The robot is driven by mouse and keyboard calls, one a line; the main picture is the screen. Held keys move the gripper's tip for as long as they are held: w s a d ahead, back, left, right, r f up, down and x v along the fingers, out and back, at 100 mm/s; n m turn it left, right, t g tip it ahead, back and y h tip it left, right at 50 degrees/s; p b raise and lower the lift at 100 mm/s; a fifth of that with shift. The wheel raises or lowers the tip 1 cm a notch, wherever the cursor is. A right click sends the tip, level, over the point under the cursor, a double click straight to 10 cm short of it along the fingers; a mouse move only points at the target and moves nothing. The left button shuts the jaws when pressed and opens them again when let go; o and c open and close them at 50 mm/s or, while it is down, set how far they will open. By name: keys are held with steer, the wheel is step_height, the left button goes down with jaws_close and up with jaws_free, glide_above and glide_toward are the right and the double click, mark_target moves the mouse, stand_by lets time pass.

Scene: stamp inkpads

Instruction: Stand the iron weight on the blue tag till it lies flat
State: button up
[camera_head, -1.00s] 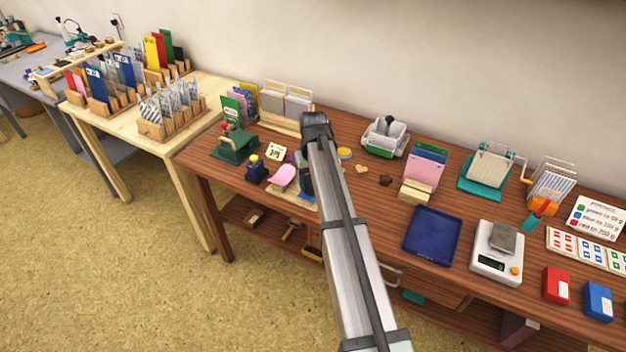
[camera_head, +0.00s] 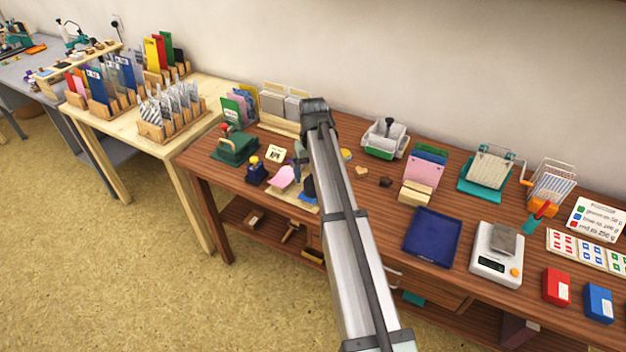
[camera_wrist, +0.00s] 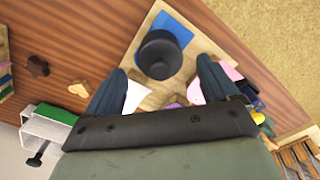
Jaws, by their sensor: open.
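The dark iron weight (camera_wrist: 160,54) stands upright on the blue tag (camera_wrist: 178,27), in the wrist view. The tag's free part shows beyond the weight on a light wooden board (camera_wrist: 140,74); the part beneath is hidden, and I cannot tell whether it is fully flat. In the head view a blue patch (camera_head: 309,188) shows on the board beside my arm. My gripper (camera_wrist: 160,68) is open, its two dark blue fingers apart on either side of the view, with nothing held between them. In the head view my arm partly covers this spot.
A pink tag (camera_head: 284,177) lies on the board's left part. A navy inkpad stamp (camera_head: 256,170) and a green press (camera_head: 234,146) stand left of it. Brown and tan shapes (camera_head: 386,181) lie to the right. A blue tray (camera_head: 433,236) and a scale (camera_head: 496,262) are further right.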

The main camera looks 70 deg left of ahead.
step_height(320, 180, up, 8)
steer(key=shift+f, duration=0.1)
stand_by(0.7)
